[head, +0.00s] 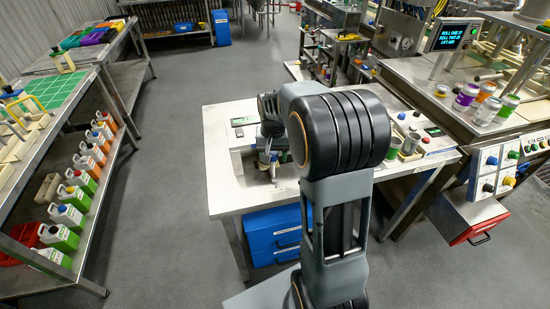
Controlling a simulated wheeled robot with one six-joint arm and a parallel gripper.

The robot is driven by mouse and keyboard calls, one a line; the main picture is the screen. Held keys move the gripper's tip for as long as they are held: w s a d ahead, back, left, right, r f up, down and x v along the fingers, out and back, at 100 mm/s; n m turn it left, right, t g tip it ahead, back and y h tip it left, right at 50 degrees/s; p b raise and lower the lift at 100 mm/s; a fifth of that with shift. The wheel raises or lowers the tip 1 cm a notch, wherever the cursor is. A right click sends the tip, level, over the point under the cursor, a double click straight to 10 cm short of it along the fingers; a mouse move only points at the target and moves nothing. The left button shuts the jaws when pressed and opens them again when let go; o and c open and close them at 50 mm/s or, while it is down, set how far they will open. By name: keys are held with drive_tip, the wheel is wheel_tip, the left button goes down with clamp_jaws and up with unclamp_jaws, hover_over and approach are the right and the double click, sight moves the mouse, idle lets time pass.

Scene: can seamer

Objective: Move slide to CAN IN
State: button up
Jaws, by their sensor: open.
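My gripper (271,172) is small in the head view, over the left part of a white-topped bench (222,190). It is open, and I see nothing between its fingers. My dark arm covers the middle of the bench. The can seamer (500,60) seems to be the machine at the right, with a lit screen (451,37) whose text begins with "ROLL ONE". I cannot pick out the slide or a CAN IN mark; they may be hidden or too small to read.
Several colourful cans (488,108) stand on the right machine's top. A panel of coloured buttons (490,170) hangs at its front, above a red drawer (472,222). Blue drawers (272,232) sit under the bench. A rack with several jugs (70,212) stands left; the floor between is clear.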

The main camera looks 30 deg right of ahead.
drive_tip(key=shift+f, duration=1)
